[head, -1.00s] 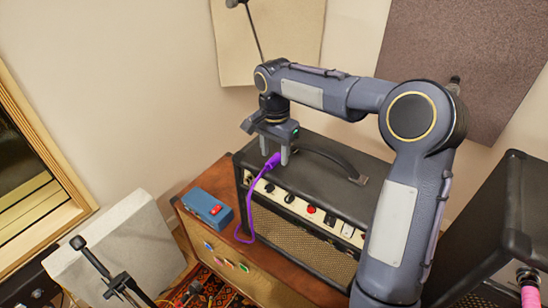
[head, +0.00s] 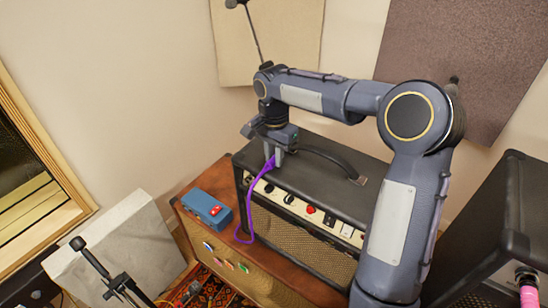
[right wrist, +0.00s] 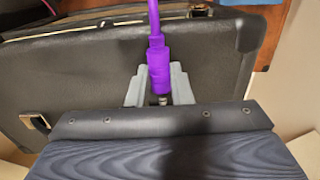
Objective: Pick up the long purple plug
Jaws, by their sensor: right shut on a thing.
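The long purple plug (right wrist: 158,66) is between the two grey fingers of my right gripper (right wrist: 160,88) in the right wrist view, with its metal tip toward the palm and its purple cable running away. In the head view my right gripper (head: 274,158) is above the top front edge of the black amp (head: 315,155), shut on the purple plug (head: 268,165). The purple cable (head: 246,215) hangs down the amp's left front to the wooden cabinet. Whether the plug touches the amp top is hard to tell. My left gripper is not in view.
A blue box with a red switch (head: 207,207) sits left of the amp on the wooden cabinet (head: 250,275). The amp's handle (head: 335,163) arches right of the gripper. A grey panel (head: 125,240) and a black stand (head: 100,265) are lower left. Another black cabinet (head: 490,220) stands right.

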